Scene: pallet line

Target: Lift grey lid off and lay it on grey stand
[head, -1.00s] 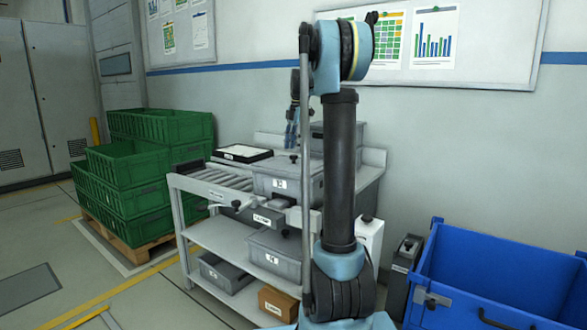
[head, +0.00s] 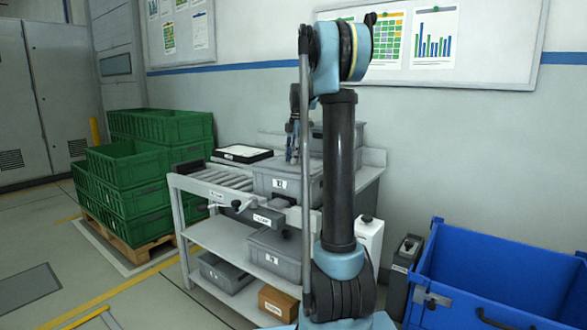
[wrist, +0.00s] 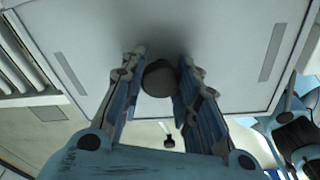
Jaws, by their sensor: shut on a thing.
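The grey lid (head: 268,168) lies flat on the grey crate (head: 285,184) at the right end of the roller bench. In the wrist view, the pale lid (wrist: 215,35) fills the upper picture, with a dark round knob (wrist: 158,79) at its middle. My gripper (wrist: 160,82) has a finger on each side of the knob and is shut on it. In the head view, my gripper (head: 291,158) points down at the lid, partly hidden by my arm. I cannot tell which thing is the grey stand.
A black-edged tray (head: 242,153) sits on the bench left of the crate. A grey bin (head: 346,146) stands behind, partly hidden by my arm. Green crates (head: 128,168) are stacked at left. A blue bin (head: 500,275) stands at right. Lower shelves hold grey boxes (head: 274,256).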

